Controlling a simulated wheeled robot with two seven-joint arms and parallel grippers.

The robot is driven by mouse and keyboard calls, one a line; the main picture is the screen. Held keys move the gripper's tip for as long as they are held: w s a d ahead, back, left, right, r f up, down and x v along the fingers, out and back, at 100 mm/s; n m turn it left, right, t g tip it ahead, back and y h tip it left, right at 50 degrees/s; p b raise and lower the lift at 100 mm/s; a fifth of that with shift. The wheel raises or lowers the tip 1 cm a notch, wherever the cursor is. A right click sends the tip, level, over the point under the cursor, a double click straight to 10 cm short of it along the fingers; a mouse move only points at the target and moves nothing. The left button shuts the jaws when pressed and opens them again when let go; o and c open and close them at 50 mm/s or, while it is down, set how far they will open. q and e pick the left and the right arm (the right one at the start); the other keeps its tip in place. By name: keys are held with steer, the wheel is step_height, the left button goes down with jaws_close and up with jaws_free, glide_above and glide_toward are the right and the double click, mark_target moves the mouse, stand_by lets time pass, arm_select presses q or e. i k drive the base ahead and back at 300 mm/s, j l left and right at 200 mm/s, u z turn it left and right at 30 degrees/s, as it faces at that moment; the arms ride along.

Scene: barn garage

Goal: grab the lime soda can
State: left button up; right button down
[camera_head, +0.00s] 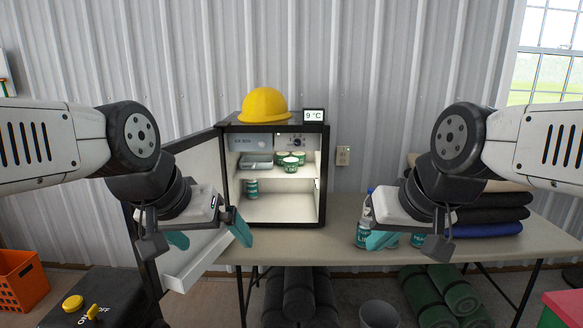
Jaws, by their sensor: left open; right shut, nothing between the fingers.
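A teal-and-white can (362,229) stands on the table, with large letters that look like the start of "LIME". My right gripper (380,241) is shut and empty in front of it, covering its right side. Another teal piece, perhaps a can, shows just right of those fingers, mostly hidden. My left gripper (210,238) is open and empty, in front of the open fridge door and left of the fridge.
The fridge door (190,262) swings out left. Small tubs (290,163) sit on the fridge shelf. A yellow hard hat (265,105) and a temperature display (314,115) are on top. Folded dark cloths (490,215) lie right on the table (300,247). The table between fridge and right gripper is clear.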

mark_target(363, 231)
steer(key=z, duration=0.6)
steer(key=i+u, duration=0.2)
steer(key=i, duration=0.2)
steer(key=i+l+u, duration=0.15)
steer(key=i, duration=0.25)
steer(key=i+l+u, duration=0.2)
steer(key=i, duration=0.2)
